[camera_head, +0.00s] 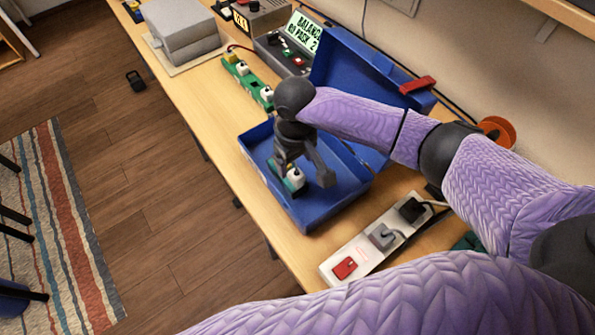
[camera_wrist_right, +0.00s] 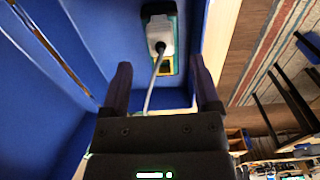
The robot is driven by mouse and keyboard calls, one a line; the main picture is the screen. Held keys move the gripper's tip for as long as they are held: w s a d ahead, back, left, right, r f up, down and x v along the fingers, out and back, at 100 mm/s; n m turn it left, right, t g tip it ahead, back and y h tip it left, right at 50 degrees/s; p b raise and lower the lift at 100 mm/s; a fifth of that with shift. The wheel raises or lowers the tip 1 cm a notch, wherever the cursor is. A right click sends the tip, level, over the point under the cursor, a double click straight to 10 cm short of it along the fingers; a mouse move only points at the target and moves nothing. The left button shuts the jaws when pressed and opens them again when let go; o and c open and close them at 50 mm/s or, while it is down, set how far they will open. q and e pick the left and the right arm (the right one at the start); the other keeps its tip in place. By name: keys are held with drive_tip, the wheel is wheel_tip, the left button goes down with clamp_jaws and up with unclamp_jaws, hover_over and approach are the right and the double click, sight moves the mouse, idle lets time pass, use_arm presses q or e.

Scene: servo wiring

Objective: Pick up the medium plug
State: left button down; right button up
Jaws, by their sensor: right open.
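A white plug (camera_head: 295,178) with a grey cable sits on a green block (camera_head: 279,170) inside the blue case; the right wrist view shows the same plug (camera_wrist_right: 160,36). I cannot tell by size whether it is the medium one. My right gripper (camera_head: 304,170) is above it, pointing down into the case. In the right wrist view its two fingers (camera_wrist_right: 161,84) are apart and empty, with the plug ahead between their lines, not touched. More white plugs (camera_head: 266,93) sit on a green strip farther back. My left gripper is not in view.
The blue case (camera_head: 330,210) has walls around the gripper and a raised lid (camera_head: 350,62) behind. A white power strip (camera_head: 335,268) lies in front. A grey box (camera_head: 178,27) and a balance unit (camera_head: 285,50) stand at the back. The table's left edge is near.

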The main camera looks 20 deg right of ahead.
sight(297, 173)
drive_tip(key=f, duration=0.3)
drive_tip(key=f+b, duration=0.1)
drive_tip(key=f, duration=0.1)
drive_tip(key=shift+s, duration=0.25)
drive_tip(key=shift+r, duration=0.1)
clamp_jaws()
